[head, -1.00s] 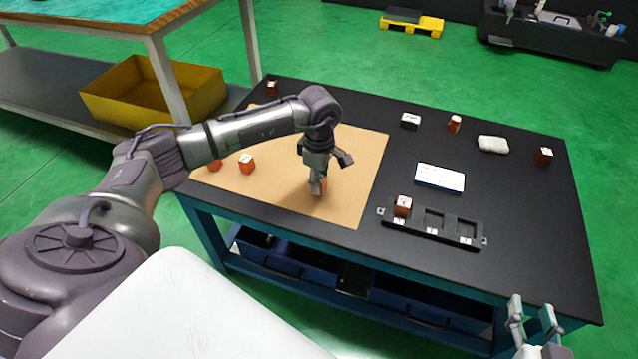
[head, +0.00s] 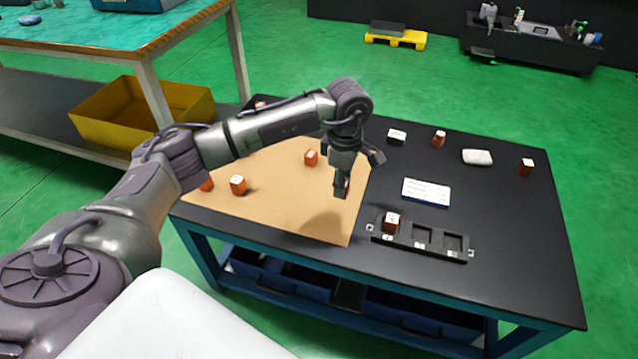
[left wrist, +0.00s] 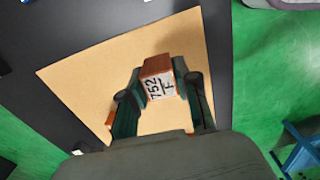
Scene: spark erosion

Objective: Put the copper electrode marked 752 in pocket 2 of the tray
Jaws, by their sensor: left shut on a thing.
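My left gripper (head: 341,192) is shut on the copper electrode marked 752 (left wrist: 157,78). In the left wrist view the electrode sits between the two fingers, its white label facing the camera. In the head view the gripper hangs above the right part of the tan mat, left of the tray, and the electrode cannot be made out. The black tray (head: 463,256) has three pockets in a row. Its left pocket holds a copper electrode (head: 392,220); the middle pocket (head: 422,235) and right pocket (head: 453,243) are empty. My right gripper is out of view.
On the tan mat (head: 290,215) stand copper electrodes (head: 311,158) (head: 237,184). A white card (head: 427,192) lies behind the tray. Further back are a dark block (head: 397,136), a white cloth (head: 477,157) and more electrodes (head: 438,139) (head: 525,168).

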